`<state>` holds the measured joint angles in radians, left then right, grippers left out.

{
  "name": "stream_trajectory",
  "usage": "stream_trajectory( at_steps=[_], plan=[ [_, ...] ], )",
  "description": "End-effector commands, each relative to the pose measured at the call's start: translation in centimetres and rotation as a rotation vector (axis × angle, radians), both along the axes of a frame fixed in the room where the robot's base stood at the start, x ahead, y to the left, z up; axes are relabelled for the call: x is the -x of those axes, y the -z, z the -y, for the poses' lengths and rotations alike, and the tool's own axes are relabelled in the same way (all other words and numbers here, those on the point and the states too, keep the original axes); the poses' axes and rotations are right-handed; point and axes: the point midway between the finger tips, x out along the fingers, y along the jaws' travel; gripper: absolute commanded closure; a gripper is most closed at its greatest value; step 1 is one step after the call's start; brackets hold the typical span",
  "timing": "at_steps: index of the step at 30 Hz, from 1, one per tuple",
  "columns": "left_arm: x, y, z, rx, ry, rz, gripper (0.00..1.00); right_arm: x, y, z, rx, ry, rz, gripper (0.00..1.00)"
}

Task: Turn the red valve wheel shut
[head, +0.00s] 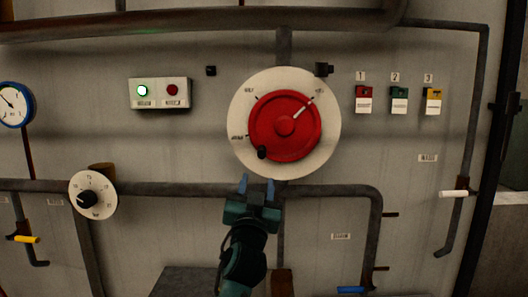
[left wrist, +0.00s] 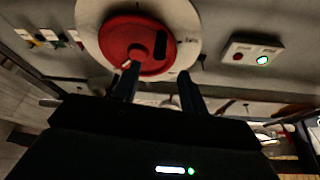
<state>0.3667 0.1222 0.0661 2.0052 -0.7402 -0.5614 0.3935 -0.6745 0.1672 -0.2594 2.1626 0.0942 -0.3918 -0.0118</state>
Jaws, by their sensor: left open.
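The red valve wheel (head: 297,142) sits on a round pale dial plate (head: 241,111) on the wall in the head view. A white pointer mark on the wheel points to the upper right, and a dark knob (head: 262,153) sits at its lower left. My left gripper (head: 257,184) is just below the plate's lower edge, open, with nothing between its fingers. In the left wrist view the wheel (left wrist: 130,40) shows beyond the open fingers (left wrist: 157,88). The fingers appear apart from the wheel. My right gripper is not in view.
A box with a lit green lamp (head: 142,91) and a red button is at the upper left. A small dial (head: 97,190) and horizontal pipe (head: 160,189) are left of my gripper. Red, green and yellow tagged switches (head: 398,93) are at the right. A dark pipe (head: 200,21) crosses the top.

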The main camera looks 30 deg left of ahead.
Motion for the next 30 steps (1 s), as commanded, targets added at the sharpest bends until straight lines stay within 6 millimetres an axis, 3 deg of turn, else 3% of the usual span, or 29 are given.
stream_trajectory(
  at_steps=[5, 21, 30],
  plan=[
    [-0.9, -0.8, -0.6, -0.001, -0.005, 0.005, 0.57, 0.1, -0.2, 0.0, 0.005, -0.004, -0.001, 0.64],
    [-9.4, -4.5, -4.9, -0.001, -0.004, 0.004, 0.57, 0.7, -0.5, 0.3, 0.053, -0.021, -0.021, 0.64],
    [-10.8, -5.0, -5.5, -0.001, -0.002, 0.004, 0.57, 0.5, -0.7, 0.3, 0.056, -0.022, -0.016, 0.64]
  ],
)
